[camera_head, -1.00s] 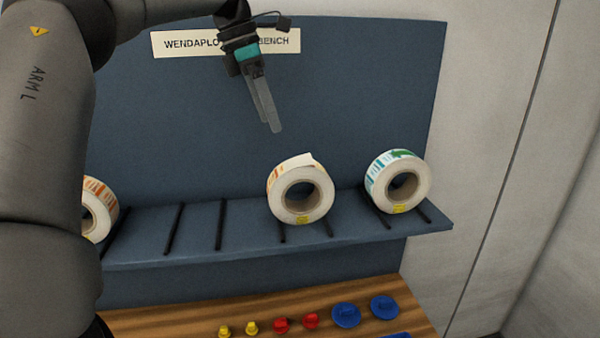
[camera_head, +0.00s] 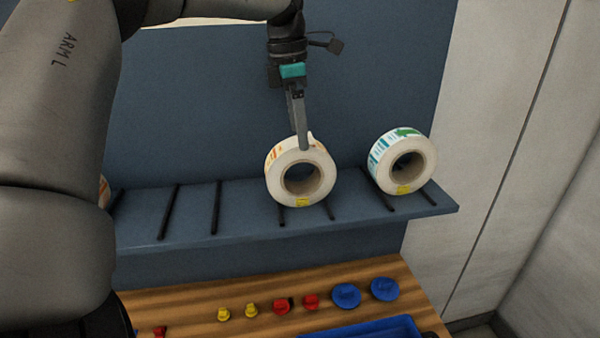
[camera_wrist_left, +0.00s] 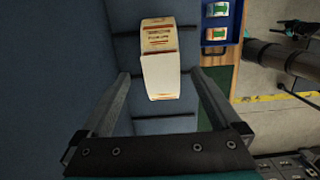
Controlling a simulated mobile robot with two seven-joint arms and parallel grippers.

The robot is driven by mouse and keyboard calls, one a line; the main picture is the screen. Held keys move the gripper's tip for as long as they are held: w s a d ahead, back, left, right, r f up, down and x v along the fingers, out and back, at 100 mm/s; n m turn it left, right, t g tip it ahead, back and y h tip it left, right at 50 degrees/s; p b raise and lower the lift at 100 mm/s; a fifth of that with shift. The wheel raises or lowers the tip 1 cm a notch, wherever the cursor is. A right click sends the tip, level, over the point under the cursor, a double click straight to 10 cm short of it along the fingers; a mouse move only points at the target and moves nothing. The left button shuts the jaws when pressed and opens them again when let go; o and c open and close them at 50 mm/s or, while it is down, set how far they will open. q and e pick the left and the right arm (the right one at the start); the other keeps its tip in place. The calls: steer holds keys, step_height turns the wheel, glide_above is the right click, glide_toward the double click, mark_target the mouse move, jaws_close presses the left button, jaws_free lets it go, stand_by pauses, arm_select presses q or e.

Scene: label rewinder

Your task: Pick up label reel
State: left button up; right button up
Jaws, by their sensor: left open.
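A white label reel with orange print (camera_head: 274,180) stands upright on the blue shelf (camera_head: 240,225), between two dark bars. My left gripper (camera_head: 304,145) points down with its fingertips at the top of this reel. In the left wrist view the open fingers (camera_wrist_left: 160,78) lie to either side of the orange-print reel (camera_wrist_left: 160,72); whether they touch it I cannot tell. A second reel with green and teal print (camera_head: 376,165) stands to the right on the shelf. A third reel (camera_head: 104,192) is mostly hidden behind my left arm.
A wooden bench top (camera_head: 215,297) below the shelf holds yellow, red and blue knob-like parts and a blue tray (camera_head: 405,325). The blue back panel (camera_head: 215,100) rises behind the shelf. The shelf between the left and middle reels is empty.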

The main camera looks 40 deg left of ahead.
arm_select(q)
steer(key=f, duration=0.2)
steer(key=f+p, duration=0.1)
steer(key=f, duration=0.2)
steer(key=shift+w+d, duration=0.1)
steer(key=shift+d, duration=0.1)
steer(key=shift+c, duration=0.2)
jaws_close()
stand_by(0.4)
